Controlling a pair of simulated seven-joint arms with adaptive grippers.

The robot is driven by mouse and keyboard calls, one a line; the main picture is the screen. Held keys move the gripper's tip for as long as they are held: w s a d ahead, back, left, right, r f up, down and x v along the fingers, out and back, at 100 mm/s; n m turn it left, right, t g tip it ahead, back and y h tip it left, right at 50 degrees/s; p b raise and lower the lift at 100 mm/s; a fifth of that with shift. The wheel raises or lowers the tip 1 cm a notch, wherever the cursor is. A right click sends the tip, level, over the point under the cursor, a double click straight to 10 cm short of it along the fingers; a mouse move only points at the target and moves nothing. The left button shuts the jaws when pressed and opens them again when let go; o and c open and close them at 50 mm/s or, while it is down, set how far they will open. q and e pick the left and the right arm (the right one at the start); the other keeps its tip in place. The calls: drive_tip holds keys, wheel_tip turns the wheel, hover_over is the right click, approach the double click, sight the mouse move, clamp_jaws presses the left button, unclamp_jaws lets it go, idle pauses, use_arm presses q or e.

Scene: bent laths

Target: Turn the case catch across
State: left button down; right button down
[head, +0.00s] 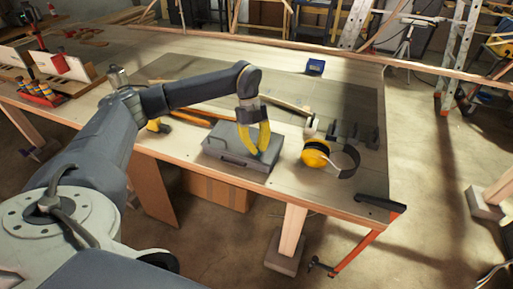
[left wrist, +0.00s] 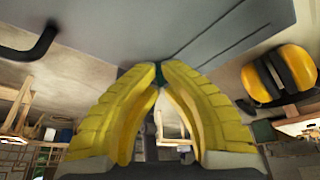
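A grey case (head: 225,146) lies flat near the front edge of the bench. My left gripper (head: 254,154) reaches down over it with yellow fingers, tips at the case top. In the left wrist view the grey case surface (left wrist: 220,25) fills the top, with a dark handle (left wrist: 38,42) at left. There the gripper's fingertips (left wrist: 159,72) close in on a small dark green piece, which appears to be the catch (left wrist: 159,77). The fingers hide most of the catch, so its turn angle cannot be told. My right gripper is not in view.
Yellow ear defenders (head: 316,153) lie just right of the case and also show in the left wrist view (left wrist: 281,74). A mallet (head: 290,106) and dark clamps lie behind. An orange-handled tool (head: 190,118) is at left. A blue box (head: 315,67) stands farther back.

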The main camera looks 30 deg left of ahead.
use_arm(q)
drive_tip(key=m+g+y, duration=0.1)
drive_tip(key=m, duration=0.3)
drive_tip(key=shift+d+m, duration=0.1)
drive_tip(key=shift+m, duration=0.2)
drive_tip(key=shift+d+m+g+y, duration=0.15)
drive_tip(key=shift+m+y, duration=0.3)
drive_tip(key=shift+m, duration=0.55)
drive_tip(key=shift+a+m+g+y, duration=0.1)
drive_tip(key=shift+m+g+y, duration=0.25)
drive_tip(key=shift+m, duration=0.65)
drive_tip(key=c, duration=1.5)
unclamp_jaws()
drive_tip(key=shift+c, duration=0.2)
drive_tip(key=d+v, duration=0.1)
drive_tip(key=v, duration=1.1)
drive_tip(key=shift+a, duration=0.35)
